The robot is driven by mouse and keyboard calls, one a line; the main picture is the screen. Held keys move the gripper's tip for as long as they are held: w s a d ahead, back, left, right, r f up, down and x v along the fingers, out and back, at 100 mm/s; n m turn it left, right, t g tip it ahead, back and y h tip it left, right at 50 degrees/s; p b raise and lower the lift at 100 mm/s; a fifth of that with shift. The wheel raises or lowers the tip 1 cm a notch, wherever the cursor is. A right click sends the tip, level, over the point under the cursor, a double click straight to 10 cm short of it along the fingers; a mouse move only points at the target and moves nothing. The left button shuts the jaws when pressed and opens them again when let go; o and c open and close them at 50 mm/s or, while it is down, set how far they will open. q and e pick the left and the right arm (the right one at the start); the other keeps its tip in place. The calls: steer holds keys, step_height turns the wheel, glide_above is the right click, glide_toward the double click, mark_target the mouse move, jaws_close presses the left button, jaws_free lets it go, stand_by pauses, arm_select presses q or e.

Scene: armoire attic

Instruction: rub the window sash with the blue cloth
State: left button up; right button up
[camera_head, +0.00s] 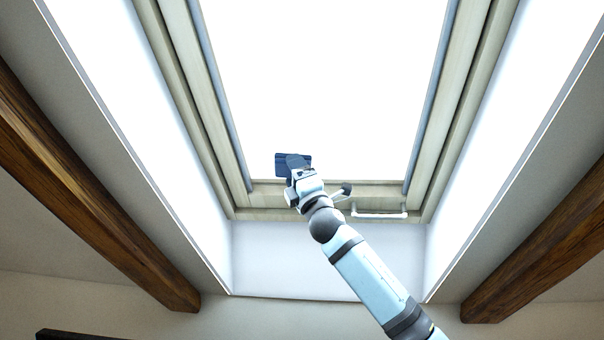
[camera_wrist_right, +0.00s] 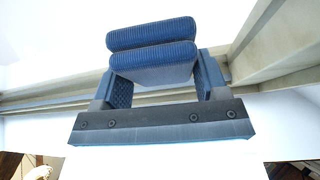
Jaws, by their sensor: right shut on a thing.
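The window sash (camera_head: 264,189) is a pale wooden frame around bright glass, overhead in the head view. Its pale rails also cross the right wrist view (camera_wrist_right: 270,85). My right gripper (camera_head: 297,174) is raised in front of the sash's bottom rail, left of its middle. It is shut on the blue cloth (camera_head: 281,160), a folded, ribbed dark blue pad. In the right wrist view the cloth (camera_wrist_right: 150,52) sits between the two fingers and sticks out beyond them. I cannot tell whether the cloth touches the sash or glass. My left gripper is not in view.
A metal handle bar (camera_head: 380,214) is on the bottom of the window frame, right of my right gripper. White sloped reveals (camera_head: 140,130) flank the window. Dark wooden beams run along the left (camera_head: 90,190) and right (camera_head: 540,250). The space below the window looks clear.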

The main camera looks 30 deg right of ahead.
steer(key=shift+d, duration=0.1)
steer(key=s+a+f+b, duration=0.2)
steer(key=s+f, duration=0.1)
steer(key=f, duration=0.1)
steer(key=shift+s+a+f, duration=0.2)
steer(key=shift+a, duration=0.15)
stand_by(0.3)
steer(key=shift+s+a+f+b, duration=0.35)
steer(key=shift+s+f+b, duration=0.05)
steer(key=shift+f, duration=0.15)
steer(key=shift+s+a+f+b, duration=0.35)
steer(key=shift+s+f+b, duration=0.05)
steer(key=shift+f, duration=0.1)
